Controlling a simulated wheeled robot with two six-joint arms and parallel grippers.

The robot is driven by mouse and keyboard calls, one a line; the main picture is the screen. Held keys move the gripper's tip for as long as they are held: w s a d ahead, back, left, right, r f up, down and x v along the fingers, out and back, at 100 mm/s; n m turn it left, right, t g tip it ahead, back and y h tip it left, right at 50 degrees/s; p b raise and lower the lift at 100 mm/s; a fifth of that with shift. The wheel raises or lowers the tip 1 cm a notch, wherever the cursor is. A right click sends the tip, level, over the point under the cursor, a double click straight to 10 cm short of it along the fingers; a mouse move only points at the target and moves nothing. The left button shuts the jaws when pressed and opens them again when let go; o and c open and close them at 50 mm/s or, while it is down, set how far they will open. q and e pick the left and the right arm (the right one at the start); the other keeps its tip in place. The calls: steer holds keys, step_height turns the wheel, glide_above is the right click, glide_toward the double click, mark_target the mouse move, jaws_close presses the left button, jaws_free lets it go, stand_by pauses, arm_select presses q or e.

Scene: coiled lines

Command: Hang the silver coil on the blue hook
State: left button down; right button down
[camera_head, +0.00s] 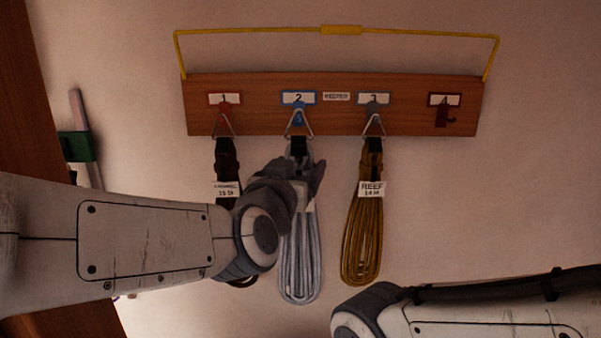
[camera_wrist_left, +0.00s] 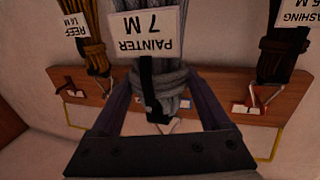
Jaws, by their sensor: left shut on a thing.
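The silver coil (camera_head: 301,262) hangs straight down below the blue hook (camera_head: 298,118), which sits under label 2 on a wooden board (camera_head: 260,123). The coil's metal triangle ring is at the blue hook and appears to be over it. My left gripper (camera_head: 303,180) is shut on the silver coil near its top, just below the black strap. In the left wrist view the coil (camera_wrist_left: 172,77) with its "PAINTER 7 M" tag is between the fingers of my left gripper (camera_wrist_left: 160,105). My right arm shows at the lower right; its gripper is out of frame.
A dark coil (camera_head: 227,160) hangs from the red hook (camera_head: 224,107) on the left, partly behind my left arm. A yellow-brown coil (camera_head: 362,235) hangs from the grey hook (camera_head: 373,108) on the right. The dark red hook (camera_head: 442,116) under label 4 is empty. A yellow bar (camera_head: 340,30) spans above.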

arm_select(q)
steer(key=w+f+b, duration=0.1)
steer(key=w+b, duration=0.2)
steer(key=w, duration=0.4)
steer(key=shift+f, duration=0.2)
stand_by(0.6)
steer(key=shift+w, duration=0.15)
stand_by(0.5)
